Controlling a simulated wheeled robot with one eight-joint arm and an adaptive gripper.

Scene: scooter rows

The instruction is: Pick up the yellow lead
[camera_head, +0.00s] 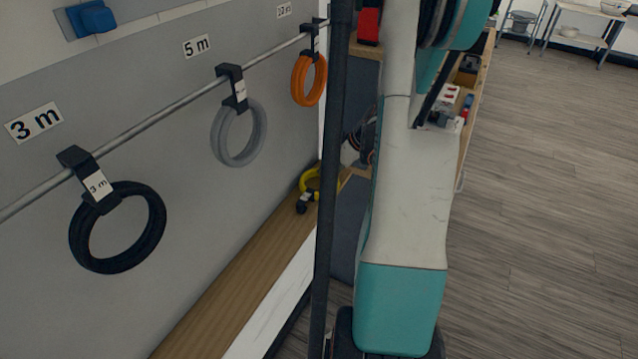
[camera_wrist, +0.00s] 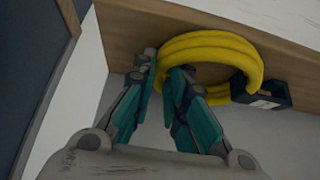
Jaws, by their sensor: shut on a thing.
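The yellow lead (camera_wrist: 245,55) is a coiled loop on the wooden shelf in the wrist view, with a black hook or tag piece (camera_wrist: 262,92) at its right. It also shows in the head view (camera_head: 312,180), partly hidden behind a dark post. My gripper (camera_wrist: 165,65) has its two fingers on either side of the coil's left part, closed onto it. The coil still appears at the shelf surface; I cannot tell whether it touches it. In the head view the gripper is hidden behind my arm.
A rail (camera_head: 148,122) on the wall carries a black coil (camera_head: 76,232), a grey coil (camera_head: 217,142) and an orange coil (camera_head: 298,84). A wooden ledge (camera_head: 225,290) runs below. A dark vertical post (camera_head: 327,200) stands close by. Open floor (camera_head: 540,200) lies at the right.

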